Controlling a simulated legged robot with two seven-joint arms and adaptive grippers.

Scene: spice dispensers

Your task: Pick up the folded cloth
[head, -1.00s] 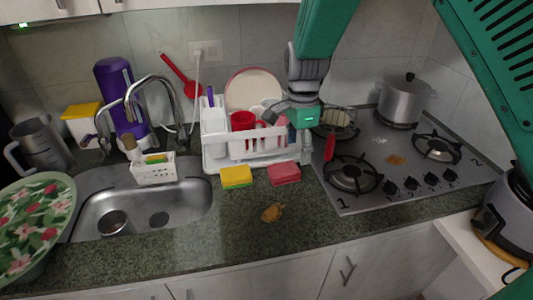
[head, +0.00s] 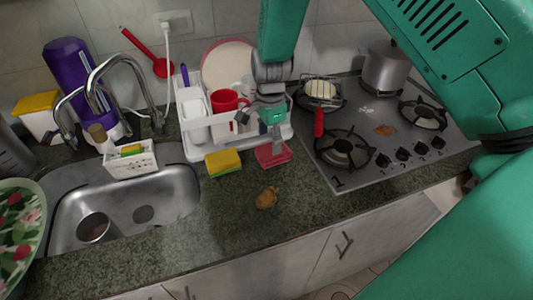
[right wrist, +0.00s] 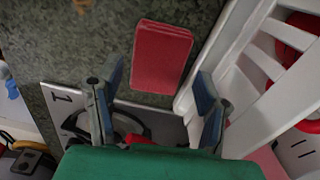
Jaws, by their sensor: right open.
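The folded cloth (head: 273,155) is a small red rectangle lying flat on the dark speckled counter, just in front of the white dish rack. It also shows in the right wrist view (right wrist: 162,57), with its near end between the two fingers as seen there. My right gripper (head: 260,128) is open and empty. In the head view it hangs over the front right part of the rack, just behind the cloth, and appears above it, apart from it. My left gripper is in neither current view.
The white dish rack (head: 197,152) holds a red mug (head: 226,101) close to my right gripper. A yellow-green sponge (head: 223,162) lies left of the cloth. The stove (head: 378,118) with a red-handled pan (head: 320,92) stands to the right. A brownish patch (head: 267,198) lies in front.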

